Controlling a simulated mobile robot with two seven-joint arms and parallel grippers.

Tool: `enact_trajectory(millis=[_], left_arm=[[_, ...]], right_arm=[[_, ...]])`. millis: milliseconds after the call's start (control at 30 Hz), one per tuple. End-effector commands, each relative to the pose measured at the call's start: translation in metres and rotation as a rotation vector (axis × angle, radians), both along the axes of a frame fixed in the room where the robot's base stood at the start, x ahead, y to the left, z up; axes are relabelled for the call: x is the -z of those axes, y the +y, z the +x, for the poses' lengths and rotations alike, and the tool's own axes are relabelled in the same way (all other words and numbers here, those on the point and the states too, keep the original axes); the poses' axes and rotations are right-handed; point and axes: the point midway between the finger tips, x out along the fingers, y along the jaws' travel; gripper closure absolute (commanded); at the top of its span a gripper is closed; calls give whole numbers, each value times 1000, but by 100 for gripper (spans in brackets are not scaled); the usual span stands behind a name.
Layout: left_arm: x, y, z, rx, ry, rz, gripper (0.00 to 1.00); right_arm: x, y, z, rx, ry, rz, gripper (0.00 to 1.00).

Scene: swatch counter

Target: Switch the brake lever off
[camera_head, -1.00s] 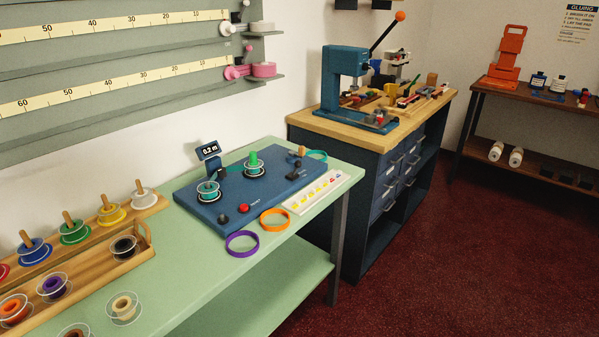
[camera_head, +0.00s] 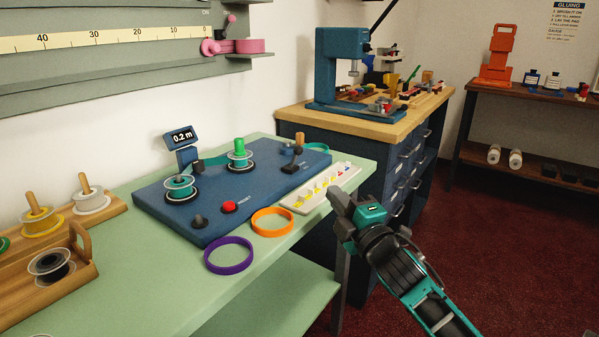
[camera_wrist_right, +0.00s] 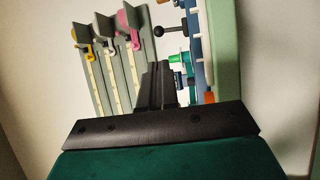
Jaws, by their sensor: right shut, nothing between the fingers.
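The blue winding board (camera_head: 222,208) lies on the green counter. A dark lever (camera_head: 290,168) with a black knob stands near its right end, beside a wooden knob; small lettering there is unreadable, and I cannot tell its setting. In the right wrist view a black ball-ended lever (camera_wrist_right: 173,31) juts from the board, beyond my fingers. My right gripper (camera_head: 335,198) is shut and empty, in front of the board's right end, apart from the lever. It shows in the right wrist view too (camera_wrist_right: 158,85). My left gripper is out of view.
A white strip tray (camera_head: 320,188), an orange ring (camera_head: 272,232) and a purple ring (camera_head: 229,265) lie along the counter's front edge. A red button (camera_head: 229,206), a dark knob (camera_head: 199,221), a teal spool (camera_head: 180,187) and a green-topped spool (camera_head: 239,158) are on the board.

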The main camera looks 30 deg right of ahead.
Motion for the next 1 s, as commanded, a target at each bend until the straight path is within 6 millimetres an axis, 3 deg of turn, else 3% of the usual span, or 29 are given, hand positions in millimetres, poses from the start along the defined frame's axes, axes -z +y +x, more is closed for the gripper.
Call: enact_trajectory(millis=[467,1000], left_arm=[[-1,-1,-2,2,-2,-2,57],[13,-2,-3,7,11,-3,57]], right_arm=[[-3,-1,7,2,-4,-6,100],[-17,-10,87,1,-4,-5,100]])
